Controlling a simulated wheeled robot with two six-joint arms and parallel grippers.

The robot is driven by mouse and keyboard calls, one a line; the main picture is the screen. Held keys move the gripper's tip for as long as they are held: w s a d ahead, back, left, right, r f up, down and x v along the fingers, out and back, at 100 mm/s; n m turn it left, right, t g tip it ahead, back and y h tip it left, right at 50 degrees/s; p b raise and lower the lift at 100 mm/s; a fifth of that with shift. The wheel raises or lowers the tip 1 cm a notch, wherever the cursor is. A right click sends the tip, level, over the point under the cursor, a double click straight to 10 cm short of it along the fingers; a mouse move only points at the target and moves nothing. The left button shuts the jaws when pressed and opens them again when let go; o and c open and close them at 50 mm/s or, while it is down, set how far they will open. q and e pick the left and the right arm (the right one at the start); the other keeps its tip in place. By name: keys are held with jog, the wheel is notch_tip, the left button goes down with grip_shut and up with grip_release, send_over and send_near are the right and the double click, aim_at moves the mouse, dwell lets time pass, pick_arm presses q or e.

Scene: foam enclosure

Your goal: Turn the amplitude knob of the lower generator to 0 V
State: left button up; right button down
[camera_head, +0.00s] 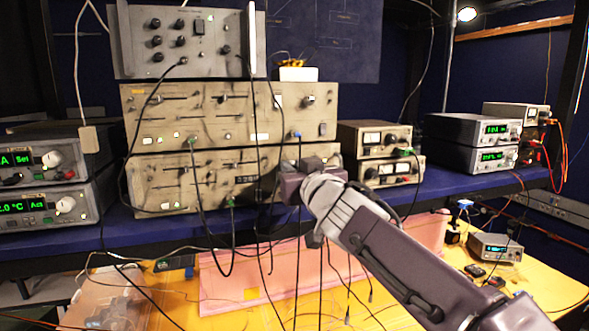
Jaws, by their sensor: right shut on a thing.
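The lower generator (158,182) is a worn beige unit on the blue shelf, directly under a similar upper generator (180,122). My right gripper (279,183) reaches in from the lower right and is up against the right part of the lower generator's front panel. It is shut on a knob there. The amplitude knob itself is hidden behind the gripper, so its pointer and setting cannot be read. My left gripper is not in view.
Black cables hang down the generator fronts, one from a green plug (231,203). A grey unit (137,35) sits on top. Small beige supplies (376,141) stand just right of my gripper. Instruments with green displays (38,205) are at the left. A yellow table (180,300) lies below.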

jog(key=n, duration=0.9)
jog(key=shift+n, duration=0.4)
jog(key=n, duration=0.4)
jog(key=shift+n, duration=0.3)
jog(key=n, duration=0.4)
jog(key=shift+n+p, duration=0.3)
jog(key=shift+n, duration=0.4)
jog(key=c, duration=1.3)
grip_release()
jog(key=shift+w, duration=0.1)
